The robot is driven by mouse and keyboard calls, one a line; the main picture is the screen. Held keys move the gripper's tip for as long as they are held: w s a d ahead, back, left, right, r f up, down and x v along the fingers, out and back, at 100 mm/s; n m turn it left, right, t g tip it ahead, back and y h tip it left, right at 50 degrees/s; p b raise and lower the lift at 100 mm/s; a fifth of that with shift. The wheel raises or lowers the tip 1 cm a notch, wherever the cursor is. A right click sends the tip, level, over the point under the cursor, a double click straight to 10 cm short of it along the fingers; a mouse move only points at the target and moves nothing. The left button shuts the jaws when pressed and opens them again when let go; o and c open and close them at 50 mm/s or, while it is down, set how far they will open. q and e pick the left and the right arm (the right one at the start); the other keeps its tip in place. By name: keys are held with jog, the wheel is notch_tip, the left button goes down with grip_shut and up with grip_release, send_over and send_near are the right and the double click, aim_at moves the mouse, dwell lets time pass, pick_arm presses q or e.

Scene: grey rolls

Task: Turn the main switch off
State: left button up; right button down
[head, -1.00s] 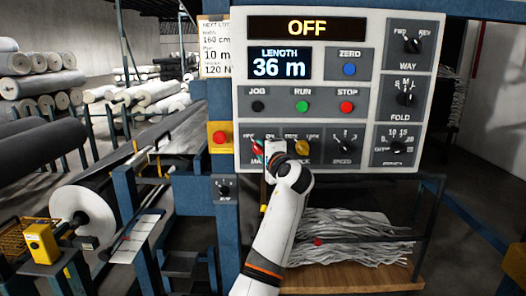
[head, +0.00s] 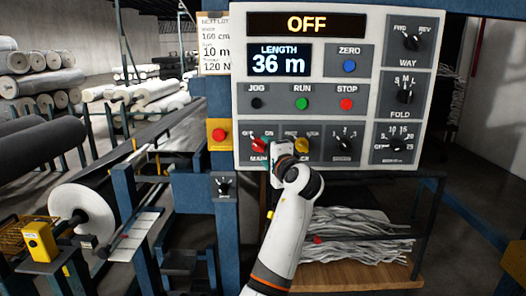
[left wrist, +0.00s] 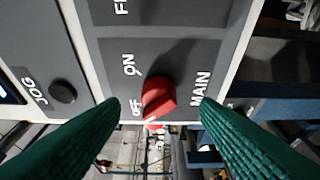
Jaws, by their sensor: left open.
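The main switch (head: 259,145) is a red knob at the lower left of the white panel, partly beside my gripper in the head view. In the left wrist view the red knob (left wrist: 158,98) shows with ON, OFF and MAIN labels, and its white-marked end lies by OFF. The panel's top display (head: 307,25) reads OFF. My left gripper (left wrist: 161,103) is open, its green fingers apart on either side of the knob in that view with nothing between them touching it visibly. In the head view the left gripper (head: 275,150) is just in front of the panel. My right gripper is not in view.
A yellow knob (head: 302,146) sits right of the main switch. The jog (head: 257,103), run (head: 302,104) and stop (head: 346,104) buttons are above. A red button on a yellow box (head: 218,134) is left of the panel. Grey strips (head: 345,228) lie on a shelf below.

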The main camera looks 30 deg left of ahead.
pick_arm(q)
jog(key=v, duration=0.8)
jog(key=shift+b, duration=0.45)
jog(key=w+d+f+m+t+h, duration=0.1)
jog(key=w+d+f+m+h, duration=0.15)
jog(key=f, duration=1.05)
jog(key=w+d+f+m+h, duration=0.2)
jog(key=w+f+h, duration=0.15)
jog(key=f, duration=0.85)
jog(key=s+d+f+g+h+p, duration=0.15)
jog(key=s+f, duration=0.25)
jog(key=f, duration=0.6)
jog(key=s+d+f+g+h+b, duration=0.15)
jog(key=s+f, duration=0.25)
jog(key=f, duration=0.5)
jog(key=s+d+f+h+p, duration=0.2)
jog(key=s+f, duration=0.2)
jog(key=f, duration=0.6)
jog(key=s+f+n+g+h, duration=0.2)
jog(key=s+f+n+g, duration=0.1)
jog(key=s+f, duration=1)
jog(key=s+f+n+g+h, duration=0.1)
jog(key=s+f+n+g, duration=0.15)
jog(key=s+f, duration=1.05)
jog(key=s+n+g, duration=0.2)
jog(key=s+n, duration=0.1)
jog(key=s, duration=2)
jog(key=shift+a+n+h+p, duration=0.3)
jog(key=shift+a, duration=0.2)
